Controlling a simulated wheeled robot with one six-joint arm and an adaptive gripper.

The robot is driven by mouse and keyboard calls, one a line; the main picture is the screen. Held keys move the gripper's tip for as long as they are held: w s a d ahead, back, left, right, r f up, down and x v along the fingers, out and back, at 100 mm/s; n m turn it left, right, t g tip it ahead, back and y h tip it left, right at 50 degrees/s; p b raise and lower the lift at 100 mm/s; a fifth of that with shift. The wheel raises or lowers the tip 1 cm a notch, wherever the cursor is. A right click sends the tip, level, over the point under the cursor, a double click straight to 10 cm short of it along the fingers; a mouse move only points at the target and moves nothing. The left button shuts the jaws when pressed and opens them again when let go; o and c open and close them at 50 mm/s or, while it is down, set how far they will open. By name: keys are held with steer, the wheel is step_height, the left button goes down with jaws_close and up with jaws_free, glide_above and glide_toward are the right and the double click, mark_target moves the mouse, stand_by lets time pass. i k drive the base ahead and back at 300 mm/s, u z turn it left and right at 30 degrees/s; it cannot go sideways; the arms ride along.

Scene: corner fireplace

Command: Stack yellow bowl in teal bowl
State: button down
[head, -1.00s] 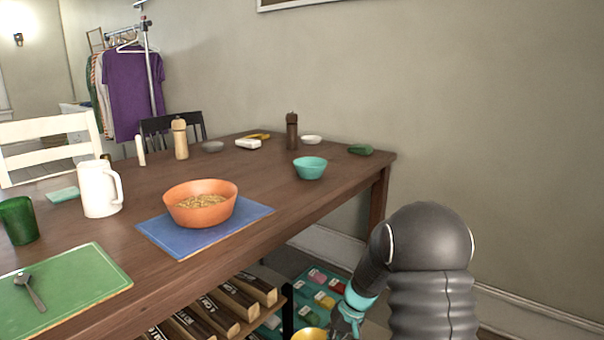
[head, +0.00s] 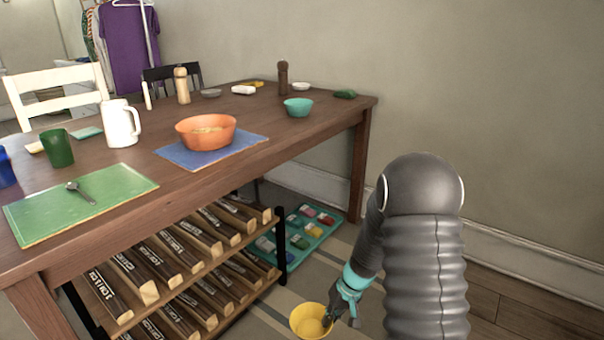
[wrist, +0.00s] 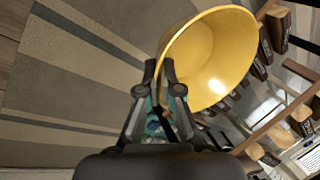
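The yellow bowl (head: 311,321) is held by its rim in my gripper (head: 340,314), low in front of the table and above the floor. In the wrist view the yellow bowl (wrist: 212,62) has its wall between the fingertips of my gripper (wrist: 160,75), with its open side facing the camera. The teal bowl (head: 298,107) stands upright on the table toward its right end. It looks empty, and it is well above and apart from my gripper.
The wooden table (head: 330,112) also carries an orange bowl (head: 206,132) on a blue mat, a white mug (head: 119,124) and a dark pepper mill (head: 283,78). A rack of labelled wooden blocks (head: 200,262) stands below. Table surface around the teal bowl is mostly clear.

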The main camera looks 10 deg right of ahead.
mark_target(298, 111)
steer(key=z, duration=0.5)
steer(key=i, duration=1.2)
steer(key=u, duration=0.25)
